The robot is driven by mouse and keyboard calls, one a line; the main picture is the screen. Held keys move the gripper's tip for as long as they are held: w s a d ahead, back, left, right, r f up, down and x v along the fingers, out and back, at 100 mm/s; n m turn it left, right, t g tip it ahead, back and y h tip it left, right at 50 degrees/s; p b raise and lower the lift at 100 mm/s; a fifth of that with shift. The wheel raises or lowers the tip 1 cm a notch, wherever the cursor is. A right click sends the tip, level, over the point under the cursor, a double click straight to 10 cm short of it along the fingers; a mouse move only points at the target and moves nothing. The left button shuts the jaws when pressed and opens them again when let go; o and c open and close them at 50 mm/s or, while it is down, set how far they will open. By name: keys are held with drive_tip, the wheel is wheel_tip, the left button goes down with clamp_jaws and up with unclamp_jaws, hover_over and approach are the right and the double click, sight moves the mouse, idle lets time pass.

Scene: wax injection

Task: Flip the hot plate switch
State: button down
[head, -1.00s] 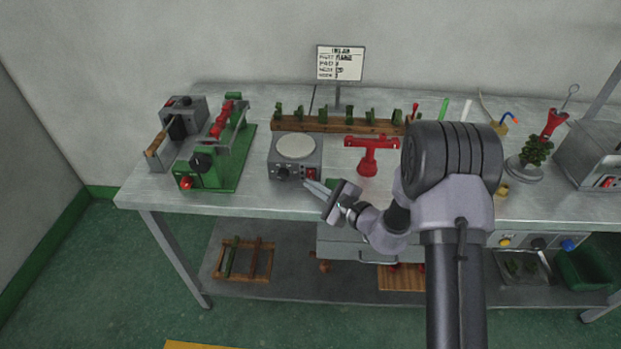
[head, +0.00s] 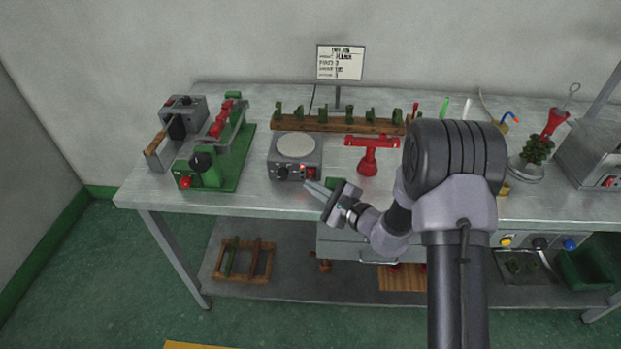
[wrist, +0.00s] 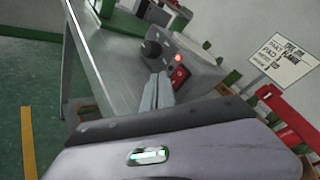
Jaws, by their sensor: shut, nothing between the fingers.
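The hot plate (head: 285,169) is a grey box with a round pale top, standing near the front edge of the bench. Its front has a black knob (head: 282,173), a red switch (head: 311,173) and a small lit red lamp (head: 302,167). In the wrist view the lamp (wrist: 178,58) glows and the red switch (wrist: 180,75) shows just beyond my fingertips. My gripper (head: 309,186) is shut and empty, in front of and slightly below the switch. In the wrist view my gripper (wrist: 163,78) points at the hot plate's front; I cannot tell whether it touches the switch.
A red stand (head: 372,156) is right of the hot plate. A green machine (head: 233,165) stands to the left. A wooden rack (head: 340,124) with green pieces and a sign (head: 340,63) are behind. The bench's front edge (head: 240,211) lies below my gripper.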

drive_tip(key=shift+s, duration=0.15)
drive_tip(key=shift+s+a+r+b, duration=0.1)
drive_tip(key=shift+s+r+b, duration=0.15)
drive_tip(key=shift+s, duration=1)
drive_tip(key=shift+s+r+b, duration=0.1)
drive_tip(key=shift+s+b, duration=0.2)
drive_tip(key=shift+s, duration=0.95)
